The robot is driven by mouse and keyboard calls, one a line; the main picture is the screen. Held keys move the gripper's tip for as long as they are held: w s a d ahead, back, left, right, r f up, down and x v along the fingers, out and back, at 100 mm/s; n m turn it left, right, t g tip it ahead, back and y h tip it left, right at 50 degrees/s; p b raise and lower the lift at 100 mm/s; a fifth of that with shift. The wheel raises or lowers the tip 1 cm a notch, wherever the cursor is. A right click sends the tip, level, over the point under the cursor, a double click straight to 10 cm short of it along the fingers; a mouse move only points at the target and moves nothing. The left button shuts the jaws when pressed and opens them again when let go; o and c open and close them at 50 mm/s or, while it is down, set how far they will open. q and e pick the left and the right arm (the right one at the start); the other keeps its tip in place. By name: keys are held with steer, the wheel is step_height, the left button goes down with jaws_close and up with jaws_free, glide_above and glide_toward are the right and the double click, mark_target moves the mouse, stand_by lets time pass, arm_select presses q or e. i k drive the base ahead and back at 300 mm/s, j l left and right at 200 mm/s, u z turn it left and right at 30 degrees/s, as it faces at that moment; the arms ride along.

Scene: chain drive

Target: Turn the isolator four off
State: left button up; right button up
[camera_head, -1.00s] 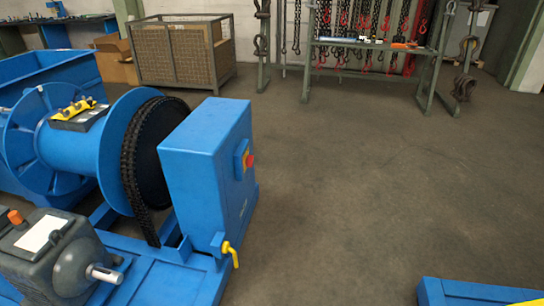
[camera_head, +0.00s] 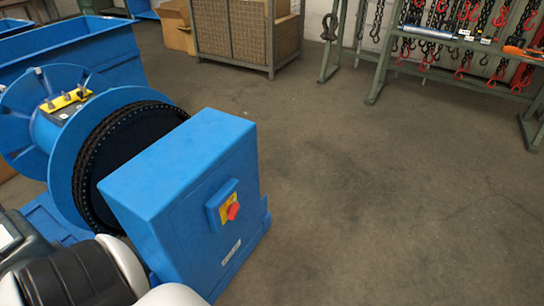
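A red rotary isolator knob (camera_head: 233,210) on a yellow plate sits on a small blue housing (camera_head: 219,204). The housing is on the side of a tall blue box (camera_head: 170,190) beside the chain wheel. The knob looks tilted, but I cannot tell its exact setting, and I can read no number on it. A white label (camera_head: 231,252) is on the box below the knob. Part of my arm, white and black, shows at the bottom left. Neither gripper is in view.
The black chain wheel (camera_head: 95,165) and blue drum stand left of the box. A mesh crate (camera_head: 248,35) and a rack hung with chains (camera_head: 400,50) stand at the back. The floor (camera_head: 380,200) right of the box is clear.

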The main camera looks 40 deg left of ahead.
mark_target(232, 210)
steer(key=i+u, duration=0.3)
steer(key=i+l+u, duration=0.3)
steer(key=i, duration=0.15)
steer(key=i+l+u, duration=0.15)
steer(key=i+u, duration=0.15)
